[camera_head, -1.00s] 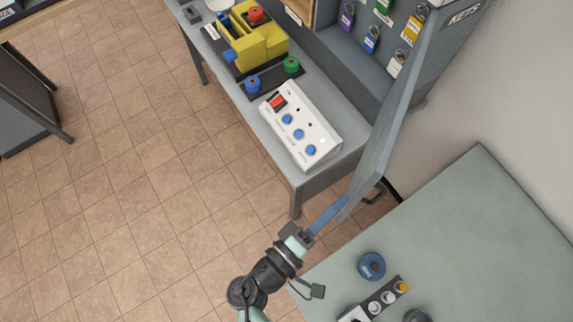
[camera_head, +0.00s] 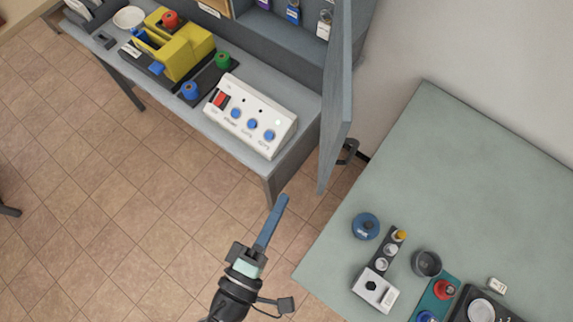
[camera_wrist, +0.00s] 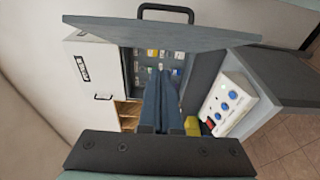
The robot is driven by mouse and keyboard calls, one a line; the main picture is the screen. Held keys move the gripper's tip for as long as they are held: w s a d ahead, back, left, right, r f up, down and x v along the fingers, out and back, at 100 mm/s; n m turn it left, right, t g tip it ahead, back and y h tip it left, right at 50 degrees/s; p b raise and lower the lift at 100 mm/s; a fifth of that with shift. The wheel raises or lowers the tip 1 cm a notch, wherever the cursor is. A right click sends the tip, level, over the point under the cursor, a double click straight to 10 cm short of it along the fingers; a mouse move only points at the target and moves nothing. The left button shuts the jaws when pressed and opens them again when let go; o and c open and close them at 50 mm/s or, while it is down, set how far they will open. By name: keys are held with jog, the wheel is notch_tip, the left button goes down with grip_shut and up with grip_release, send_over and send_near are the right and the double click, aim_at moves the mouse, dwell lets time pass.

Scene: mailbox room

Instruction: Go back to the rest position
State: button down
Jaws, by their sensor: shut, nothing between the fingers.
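My gripper (camera_head: 281,202) is at the lower middle of the head view. Its long blue fingers lie together with nothing between them, pointing up over the floor. They are below the front corner of the grey workbench (camera_head: 283,168), apart in the picture from the open grey cabinet door (camera_head: 337,110). In the wrist view my gripper (camera_wrist: 160,76) points toward the key cabinet, with the door (camera_wrist: 185,36) spread across the top. Keys and padlocks show behind the fingers, which partly hide the cabinet inside.
A white control box (camera_head: 250,115) with blue buttons and a yellow device (camera_head: 180,50) stand on the workbench. At right, a green table (camera_head: 430,170) holds a blue round item (camera_head: 366,226), a dark cup (camera_head: 426,263) and small devices.

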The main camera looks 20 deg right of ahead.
jog(key=w+a+r+m+y+b, duration=0.1)
jog(key=w+r+m+y, duration=0.15)
jog(key=w+r, duration=0.4)
jog(key=w+a+r+m+y, duration=0.1)
jog(key=w+a+r+m, duration=0.2)
jog(key=w, duration=0.6)
jog(key=w+r+m+t+y, duration=0.3)
jog(key=w+r, duration=0.2)
jog(key=r, duration=0.7)
notch_tip(320, 180, up, 19)
jog(key=m+t+y, duration=0.1)
jog(key=t+y, duration=0.1)
jog(key=t, duration=0.4)
jog(key=s+r+t+y, duration=0.2)
jog(key=s+r, duration=0.3)
jog(key=r, duration=0.2)
jog(key=s+r+t+y+b, duration=0.1)
jog(key=s+r+t, duration=0.2)
jog(key=s+r, duration=0.2)
notch_tip(320, 180, up, 3)
jog(key=shift+d+r+y, duration=0.1)
jog(key=shift+d+y, duration=0.1)
jog(key=shift+y, duration=0.15)
